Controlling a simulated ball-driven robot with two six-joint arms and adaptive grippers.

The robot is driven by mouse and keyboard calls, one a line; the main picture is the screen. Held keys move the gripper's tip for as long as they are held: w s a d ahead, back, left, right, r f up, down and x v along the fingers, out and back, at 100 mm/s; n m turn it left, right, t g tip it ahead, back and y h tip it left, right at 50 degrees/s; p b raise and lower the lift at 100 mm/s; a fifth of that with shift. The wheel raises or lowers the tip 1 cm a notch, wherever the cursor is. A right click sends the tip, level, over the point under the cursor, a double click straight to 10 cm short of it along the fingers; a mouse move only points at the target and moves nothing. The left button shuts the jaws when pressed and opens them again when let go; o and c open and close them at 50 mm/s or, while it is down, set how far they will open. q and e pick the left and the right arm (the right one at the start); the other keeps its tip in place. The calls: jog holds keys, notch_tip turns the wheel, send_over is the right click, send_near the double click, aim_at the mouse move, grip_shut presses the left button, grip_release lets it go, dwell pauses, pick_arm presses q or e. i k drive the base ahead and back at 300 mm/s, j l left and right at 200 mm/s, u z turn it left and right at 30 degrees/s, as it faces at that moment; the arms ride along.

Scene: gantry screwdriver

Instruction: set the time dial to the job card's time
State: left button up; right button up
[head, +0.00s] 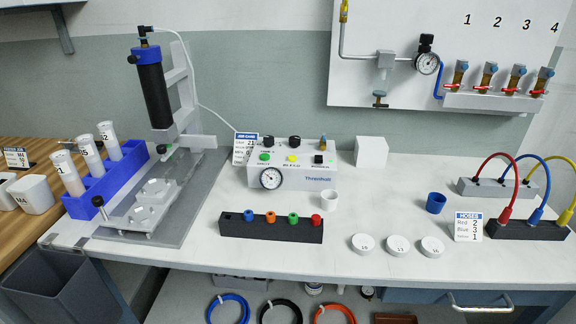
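The white control box (292,171) stands on the middle of the bench. It has two black knobs (281,142) on top, and a green button, a yellow button and a black switch on its sloped face. A round gauge (271,178) sits low on its front left. The knob labels and pointer settings are too small to read, so I cannot tell which is the time dial. The job card (245,149) with a blue header stands at the box's left side; its numbers are too small to read surely. Neither of my grippers is in view.
A press stand with a black cylinder (153,95) is at the left. A black rack with coloured tips (270,227) lies before the box, beside a white cup (329,200). White caps (397,245) and a hoses card (468,227) are at right.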

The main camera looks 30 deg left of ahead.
aim_at(268, 139)
jog(key=j+u, duration=0.15)
jog(key=u, duration=0.5)
